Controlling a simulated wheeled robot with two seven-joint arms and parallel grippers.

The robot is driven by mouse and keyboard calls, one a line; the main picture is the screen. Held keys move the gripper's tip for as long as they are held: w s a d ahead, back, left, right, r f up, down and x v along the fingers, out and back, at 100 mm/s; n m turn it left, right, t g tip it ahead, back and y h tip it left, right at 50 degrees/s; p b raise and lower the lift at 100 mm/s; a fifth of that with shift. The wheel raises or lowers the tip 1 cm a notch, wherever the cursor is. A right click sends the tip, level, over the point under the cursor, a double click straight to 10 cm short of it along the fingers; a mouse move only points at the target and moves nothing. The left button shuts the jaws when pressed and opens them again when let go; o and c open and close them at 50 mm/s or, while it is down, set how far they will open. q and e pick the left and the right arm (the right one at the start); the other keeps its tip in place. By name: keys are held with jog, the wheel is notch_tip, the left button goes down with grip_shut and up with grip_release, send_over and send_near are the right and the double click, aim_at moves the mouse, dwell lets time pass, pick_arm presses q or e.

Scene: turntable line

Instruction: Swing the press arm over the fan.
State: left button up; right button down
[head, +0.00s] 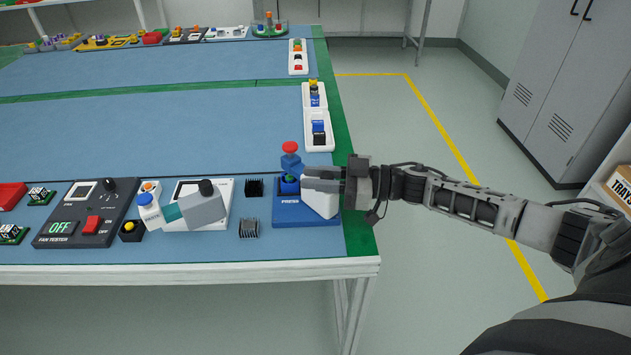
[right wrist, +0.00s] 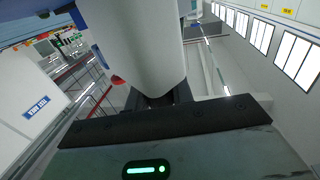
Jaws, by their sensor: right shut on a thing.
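The press (head: 290,216) stands at the front right corner of the table. It has a blue base marked PRESS, a blue post with a red knob (head: 290,148), and a white arm (head: 322,204) pointing to the right and front. My right gripper (head: 312,179) is at the press arm and shut on it. In the right wrist view the white arm (right wrist: 140,45) fills the top middle, between the fingers. I cannot make out a fan for certain. A white fixture (head: 225,190) with a grey block and black knob stands to the left of the press.
Two black finned blocks (head: 254,187) (head: 248,228) lie between fixture and press. A fan tester (head: 85,212) reading OFF stands further left. White trays (head: 318,144) line the table's right edge behind the press. The blue mat's middle is clear.

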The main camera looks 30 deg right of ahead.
jog(key=shift+n+g+y+b, duration=0.3)
jog(key=shift+n+g+y, duration=0.1)
jog(key=shift+g, duration=0.1)
jog(key=shift+s+a, duration=0.1)
jog(key=c, duration=1.2)
grip_release()
jog(key=b+v, duration=0.1)
jog(key=v, duration=1.5)
